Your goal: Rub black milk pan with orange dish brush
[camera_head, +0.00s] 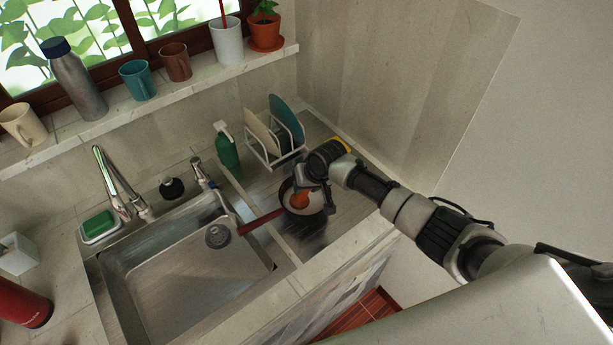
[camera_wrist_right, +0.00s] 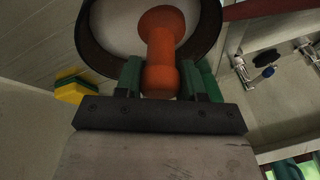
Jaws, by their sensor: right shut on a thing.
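The black milk pan (camera_head: 323,213) sits on the ribbed metal drainboard right of the sink, with a dark rim, a pale inside and a reddish-brown handle (camera_head: 262,222) pointing left. The orange dish brush (camera_head: 299,199) is over the pan's inside. In the right wrist view the pan's rim (camera_wrist_right: 92,42) curves around the brush (camera_wrist_right: 161,60). My right gripper (camera_wrist_right: 161,82) is shut on the brush, its dark green fingers on either side of it. I cannot tell whether the brush touches the pan's bottom. My left gripper is out of view.
A dish rack (camera_head: 277,157) with plates and a green bottle (camera_head: 227,152) stand behind the pan. A yellow-and-green sponge (camera_wrist_right: 71,87) lies near the pan. The empty sink (camera_head: 175,285) and faucet (camera_head: 124,190) are to the left. Mugs line the sill (camera_head: 160,101).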

